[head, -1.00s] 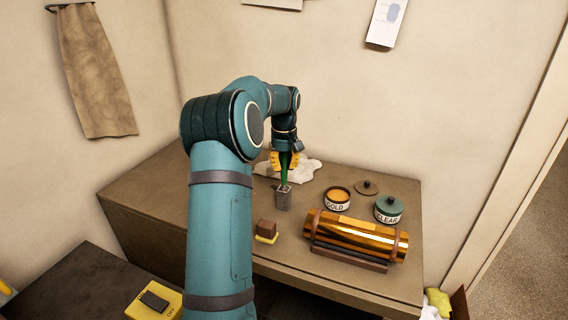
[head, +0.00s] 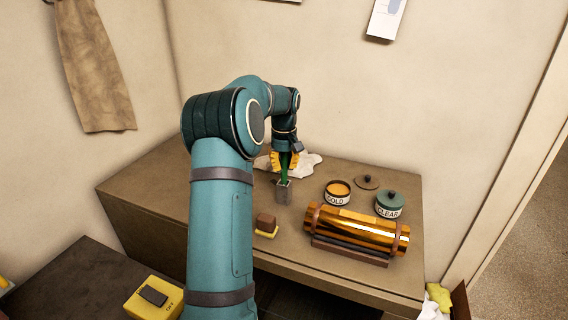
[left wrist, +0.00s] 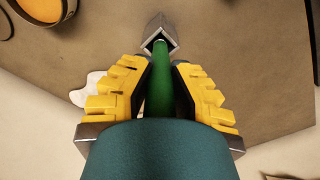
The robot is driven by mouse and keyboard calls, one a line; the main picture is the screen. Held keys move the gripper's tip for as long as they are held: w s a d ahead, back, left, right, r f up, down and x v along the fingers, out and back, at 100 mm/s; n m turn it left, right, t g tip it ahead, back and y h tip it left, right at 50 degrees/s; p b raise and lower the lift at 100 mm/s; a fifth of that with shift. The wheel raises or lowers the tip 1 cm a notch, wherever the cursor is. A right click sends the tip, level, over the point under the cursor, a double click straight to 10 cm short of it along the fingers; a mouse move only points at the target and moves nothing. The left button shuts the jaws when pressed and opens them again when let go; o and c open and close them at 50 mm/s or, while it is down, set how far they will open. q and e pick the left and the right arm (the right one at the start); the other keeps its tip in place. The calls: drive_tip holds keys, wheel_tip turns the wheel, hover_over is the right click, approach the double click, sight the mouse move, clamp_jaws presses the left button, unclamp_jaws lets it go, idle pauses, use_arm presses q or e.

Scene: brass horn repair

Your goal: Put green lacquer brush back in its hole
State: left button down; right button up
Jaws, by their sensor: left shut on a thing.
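The green lacquer brush (head: 284,173) is upright in my left gripper (head: 285,162), which is shut on its green handle. Its lower end reaches the top opening of a small grey block-shaped holder (head: 283,194) on the bench. In the left wrist view the green brush (left wrist: 160,92) runs between the yellow fingers of the left gripper (left wrist: 158,68) to the holder's dark square hole (left wrist: 158,38). The lower tip appears to be inside the hole; how deep it sits is hidden. My right gripper is not in view.
On the bench (head: 150,190), an open GOLD jar (head: 337,198), a lid (head: 367,182) and a closed green-lidded CLEAR jar (head: 389,208) stand to the right. A brass tube (head: 355,232) lies on a cradle.

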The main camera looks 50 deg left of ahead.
use_arm(q)
drive_tip(key=shift+f+b, duration=0.3)
drive_tip(key=shift+f, duration=0.3)
drive_tip(key=c, duration=0.9)
unclamp_jaws()
drive_tip(key=shift+c, duration=0.2)
drive_tip(key=shift+r, duration=0.1)
wheel_tip(320, 180, up, 12)
drive_tip(key=shift+s+d+f, duration=0.1)
